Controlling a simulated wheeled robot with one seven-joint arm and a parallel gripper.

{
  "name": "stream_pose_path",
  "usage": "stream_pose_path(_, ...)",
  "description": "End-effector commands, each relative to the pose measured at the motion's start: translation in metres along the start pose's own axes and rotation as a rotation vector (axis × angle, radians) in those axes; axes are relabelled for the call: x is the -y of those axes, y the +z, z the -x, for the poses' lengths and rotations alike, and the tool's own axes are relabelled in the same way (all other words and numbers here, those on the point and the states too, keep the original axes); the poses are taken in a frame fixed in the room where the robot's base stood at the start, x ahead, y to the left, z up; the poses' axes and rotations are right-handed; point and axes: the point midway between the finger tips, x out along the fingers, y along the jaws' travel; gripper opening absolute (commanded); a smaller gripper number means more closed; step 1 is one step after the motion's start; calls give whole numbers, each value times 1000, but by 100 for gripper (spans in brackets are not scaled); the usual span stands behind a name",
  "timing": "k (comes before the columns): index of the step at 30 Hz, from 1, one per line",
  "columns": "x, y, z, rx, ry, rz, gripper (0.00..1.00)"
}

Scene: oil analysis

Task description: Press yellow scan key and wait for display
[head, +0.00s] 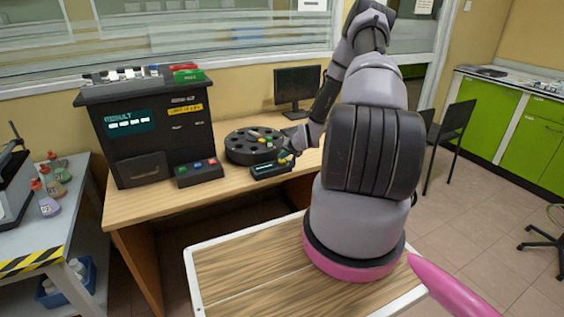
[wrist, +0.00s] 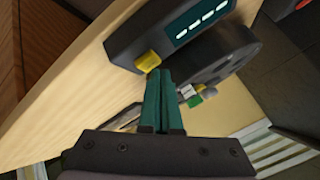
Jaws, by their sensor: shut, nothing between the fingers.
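A small dark scanner box (wrist: 135,30) has a yellow key (wrist: 149,61) at its near corner. Its display (wrist: 203,18) is lit and shows several pale dashes. In the head view the box (head: 270,170) sits near the front edge of the wooden desk. My gripper (wrist: 160,76) is shut and empty, its green fingertips right beside the lower edge of the yellow key. I cannot tell whether they touch it. In the head view my gripper (head: 287,157) is small and partly hides the box's right end.
A dark round carousel (head: 252,148) stands just behind the box. A control box with coloured buttons (head: 199,172) is to its left, before a large black analyser (head: 146,130). A monitor (head: 297,86) stands behind.

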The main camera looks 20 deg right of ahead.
Motion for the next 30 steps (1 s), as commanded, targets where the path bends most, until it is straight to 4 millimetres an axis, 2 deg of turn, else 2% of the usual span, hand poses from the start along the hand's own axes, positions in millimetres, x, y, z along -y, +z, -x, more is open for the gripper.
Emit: stream_pose_path(30, -5, 5, -7, 0, 0, 0, 0)
